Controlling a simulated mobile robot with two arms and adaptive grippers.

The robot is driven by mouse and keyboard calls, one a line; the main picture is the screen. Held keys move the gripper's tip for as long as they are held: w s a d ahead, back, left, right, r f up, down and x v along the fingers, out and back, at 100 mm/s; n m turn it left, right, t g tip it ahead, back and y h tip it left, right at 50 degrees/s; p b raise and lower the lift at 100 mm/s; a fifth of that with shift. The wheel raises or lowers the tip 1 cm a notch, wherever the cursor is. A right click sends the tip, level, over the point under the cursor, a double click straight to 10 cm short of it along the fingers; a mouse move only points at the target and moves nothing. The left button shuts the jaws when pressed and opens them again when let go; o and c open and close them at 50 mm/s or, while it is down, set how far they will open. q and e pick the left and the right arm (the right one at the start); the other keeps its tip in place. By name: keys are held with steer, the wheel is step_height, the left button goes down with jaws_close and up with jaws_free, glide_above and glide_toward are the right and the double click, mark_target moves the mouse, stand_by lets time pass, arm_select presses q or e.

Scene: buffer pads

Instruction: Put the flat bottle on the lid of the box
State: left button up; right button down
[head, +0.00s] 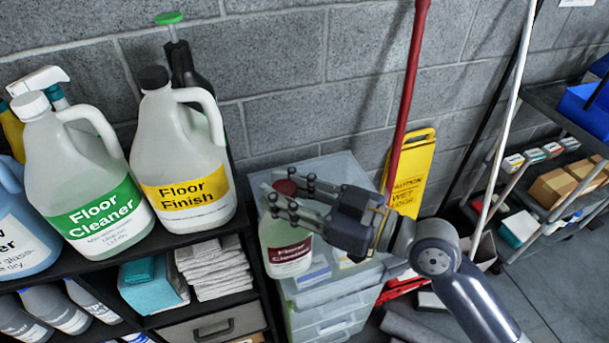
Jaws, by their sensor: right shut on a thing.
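A pale flat bottle (284,243) with a dark red label and a red cap is upright at the clear plastic box. My right gripper (284,196) reaches in from the right and is shut on the bottle at its upper part, just below the cap. The fingers hide part of the bottle's neck and shoulder. The lid (338,170) of the box is pale and translucent, and the bottle is over its front left part. I cannot tell whether the bottle's base touches the lid. My left gripper is not in view.
A dark shelf (205,240) at left carries large jugs, the closest being the Floor Finish jug (182,160). A red pole (405,100) and a yellow caution sign (412,172) stand behind my right arm.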

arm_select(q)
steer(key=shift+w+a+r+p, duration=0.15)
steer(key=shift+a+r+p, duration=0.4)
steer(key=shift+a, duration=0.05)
arm_select(e)
steer(key=w+d+f, duration=0.3)
steer(key=w+f, duration=0.1)
steer(key=w, duration=0.3)
steer(key=shift+w+d, duration=0.2)
steer(key=shift+w, duration=0.1)
steer(key=shift+f, duration=0.15)
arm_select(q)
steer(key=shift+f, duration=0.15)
arm_select(e)
steer(key=c, duration=1.2)
jaws_free()
